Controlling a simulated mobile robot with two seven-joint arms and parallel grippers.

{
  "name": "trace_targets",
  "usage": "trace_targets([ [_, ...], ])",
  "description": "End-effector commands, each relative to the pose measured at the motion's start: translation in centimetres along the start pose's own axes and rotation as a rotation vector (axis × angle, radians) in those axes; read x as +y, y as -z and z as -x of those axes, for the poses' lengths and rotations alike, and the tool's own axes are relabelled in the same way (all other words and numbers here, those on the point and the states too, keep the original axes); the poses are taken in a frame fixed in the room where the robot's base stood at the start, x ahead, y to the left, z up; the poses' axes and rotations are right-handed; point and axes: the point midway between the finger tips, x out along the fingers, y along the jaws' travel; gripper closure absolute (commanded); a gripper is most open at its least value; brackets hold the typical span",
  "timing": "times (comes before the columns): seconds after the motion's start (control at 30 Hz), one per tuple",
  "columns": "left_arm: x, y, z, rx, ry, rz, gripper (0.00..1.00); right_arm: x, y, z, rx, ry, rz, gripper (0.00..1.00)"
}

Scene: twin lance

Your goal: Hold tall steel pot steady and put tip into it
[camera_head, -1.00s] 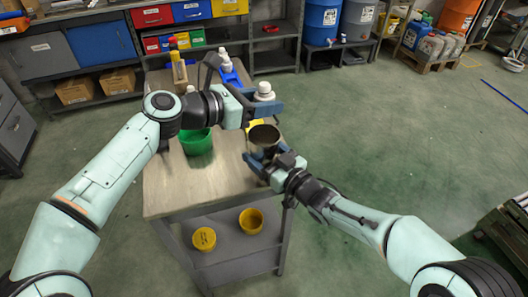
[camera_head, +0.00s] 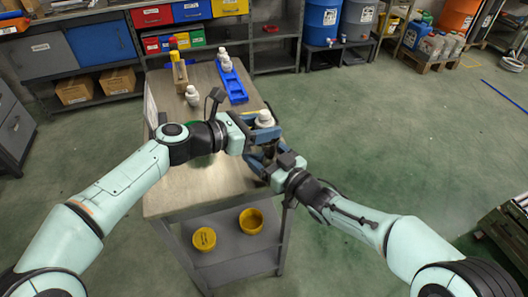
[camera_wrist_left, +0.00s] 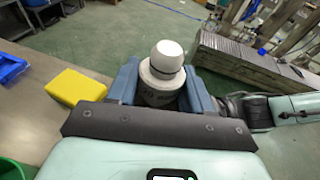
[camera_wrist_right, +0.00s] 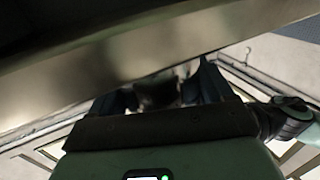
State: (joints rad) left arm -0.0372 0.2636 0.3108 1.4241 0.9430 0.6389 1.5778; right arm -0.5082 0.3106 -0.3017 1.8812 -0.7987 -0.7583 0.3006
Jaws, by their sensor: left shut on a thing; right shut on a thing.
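The tip, a grey piece with a rounded white cap (camera_head: 265,118), is between the fingers of my left gripper (camera_head: 266,134). The left wrist view shows the tip (camera_wrist_left: 163,68) upright, with the blue fingers shut on both sides. My left gripper is over the place of the tall steel pot, which it mostly hides in the head view. My right gripper (camera_wrist_right: 160,92) is shut on the pot at the table's right edge. Whether the tip is inside the pot's opening cannot be told.
A yellow block (camera_wrist_left: 75,87) and a green bucket (camera_wrist_left: 12,170) are near the left gripper. Two yellow tubs (camera_head: 251,221) are on the lower shelf.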

Motion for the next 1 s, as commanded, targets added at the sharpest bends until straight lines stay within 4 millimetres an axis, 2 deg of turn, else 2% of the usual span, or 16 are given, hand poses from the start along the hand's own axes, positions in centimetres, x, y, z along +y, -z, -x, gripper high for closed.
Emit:
trace_targets([
  [0.4, 0.1, 3.1, -0.7, 0.011, 0.001, 0.004, 0.91, 0.0, 0.1, 0.0, 0.002, 0.001, 0.001, 0.52],
  [0.67, 0.3, 3.4, -0.6, 0.016, -0.003, 0.005, 0.91, -0.1, 0.1, 0.0, 0.004, 0.003, 0.002, 0.52],
  [0.7, 0.4, 3.4, -0.6, 0.016, -0.004, 0.005, 0.4, -0.1, 0.1, 0.0, 0.005, 0.003, 0.002, 0.52],
  [0.77, 0.4, 3.5, -0.6, 0.016, -0.004, 0.006, 0.21, -0.1, 0.1, 0.0, 0.005, 0.003, 0.002, 0.52],
  [1.0, 0.4, 3.5, -0.6, 0.016, -0.004, 0.004, 0.2, -0.1, 0.2, -0.1, 0.007, 0.004, 0.002, 0.52],
])
